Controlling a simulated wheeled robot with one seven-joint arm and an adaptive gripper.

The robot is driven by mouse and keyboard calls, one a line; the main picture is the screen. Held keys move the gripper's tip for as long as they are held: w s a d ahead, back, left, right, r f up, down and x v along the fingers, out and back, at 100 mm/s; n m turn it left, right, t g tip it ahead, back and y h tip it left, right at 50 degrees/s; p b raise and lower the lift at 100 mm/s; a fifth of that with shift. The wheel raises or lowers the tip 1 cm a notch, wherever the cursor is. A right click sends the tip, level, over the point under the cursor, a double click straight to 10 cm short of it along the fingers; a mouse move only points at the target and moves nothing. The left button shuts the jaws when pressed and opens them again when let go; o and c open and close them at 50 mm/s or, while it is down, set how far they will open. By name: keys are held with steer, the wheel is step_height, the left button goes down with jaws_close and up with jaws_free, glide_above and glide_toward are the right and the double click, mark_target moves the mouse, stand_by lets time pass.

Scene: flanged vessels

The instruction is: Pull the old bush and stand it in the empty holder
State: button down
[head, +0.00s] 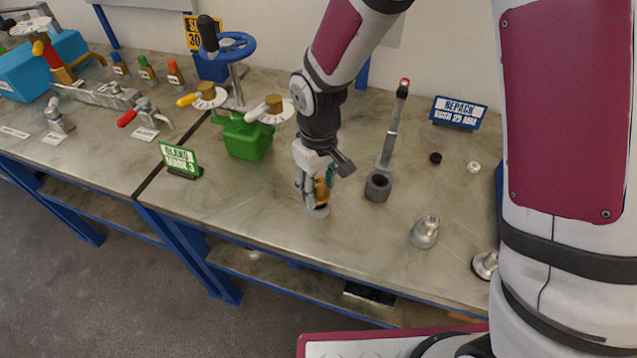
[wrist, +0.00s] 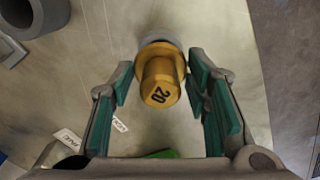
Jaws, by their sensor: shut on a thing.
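The old bush is a brass, flanged piece marked "20" (wrist: 160,85), upright between my finger pads in the wrist view. In the head view the brass bush (head: 321,194) is partly hidden by my fingers. My gripper (head: 318,188) points down and is shut on it; in the wrist view its teal pads (wrist: 160,82) flank the bush. A grey round base (head: 318,211) shows just below the bush; whether the bush is still seated in it I cannot tell. A grey cylinder with a dark open top (head: 378,187), seemingly the empty holder, stands to the right. It also shows in the wrist view (wrist: 12,52).
A metal fitting (head: 425,232) and a flanged part (head: 485,265) are at right. A green vessel with valves (head: 247,137) and a green sign (head: 179,160) are at left. The bench front is clear.

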steer(key=shift+f, duration=0.65)
steer(key=shift+f+b, duration=0.35)
steer(key=shift+b, duration=0.05)
steer(key=shift+f, duration=0.2)
steer(key=c, duration=0.8)
jaws_free()
